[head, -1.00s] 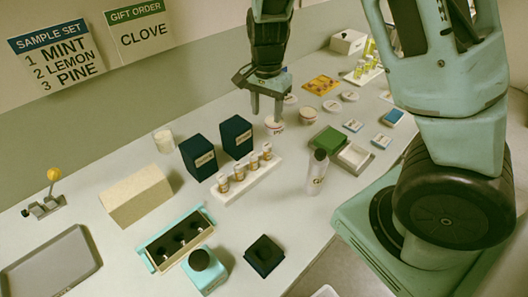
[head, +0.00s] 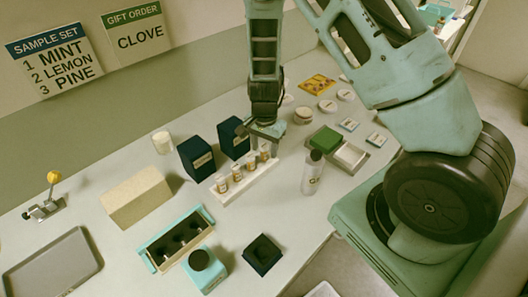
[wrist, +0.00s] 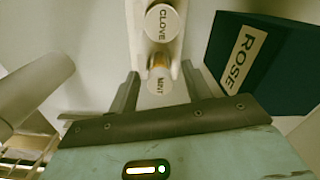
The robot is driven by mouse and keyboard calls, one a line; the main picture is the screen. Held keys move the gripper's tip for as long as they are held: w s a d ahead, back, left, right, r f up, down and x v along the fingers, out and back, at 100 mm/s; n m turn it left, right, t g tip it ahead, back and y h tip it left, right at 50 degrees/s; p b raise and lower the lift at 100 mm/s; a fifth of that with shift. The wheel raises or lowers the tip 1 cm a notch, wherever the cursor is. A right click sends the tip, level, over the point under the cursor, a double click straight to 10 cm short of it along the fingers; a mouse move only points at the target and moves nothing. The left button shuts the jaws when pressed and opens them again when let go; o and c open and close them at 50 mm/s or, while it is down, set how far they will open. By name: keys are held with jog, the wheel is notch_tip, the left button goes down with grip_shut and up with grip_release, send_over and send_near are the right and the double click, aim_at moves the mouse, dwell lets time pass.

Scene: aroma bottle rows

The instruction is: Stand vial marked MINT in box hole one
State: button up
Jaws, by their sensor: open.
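The vial marked MINT (wrist: 160,92) shows its white cap between my open fingers in the wrist view, near the end of a white rack (head: 232,193). My gripper (head: 265,150) is open, with its fingers down around the far end of the rack in the head view, partly hiding the vial there. I cannot tell whether they touch it. A vial marked CLOVE (wrist: 163,22) stands beside MINT in the rack. The teal box (head: 152,262) with a row of dark holes stands at the front left, and its holes look empty. A wall sign (head: 55,58) lists 1 MINT, 2 LEMON, 3 PINE.
Dark boxes (head: 197,160) stand close behind the rack; the one marked ROSE (wrist: 285,65) is right beside my gripper. A clear bottle (head: 312,173), a teal bottle (head: 204,270), a black holder (head: 263,254) and a beige block (head: 137,197) stand around. Table between rack and teal box is clear.

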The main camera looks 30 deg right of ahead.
jog(key=shift+f, duration=0.1)
jog(key=c, duration=1)
jog(key=shift+c, duration=0.3)
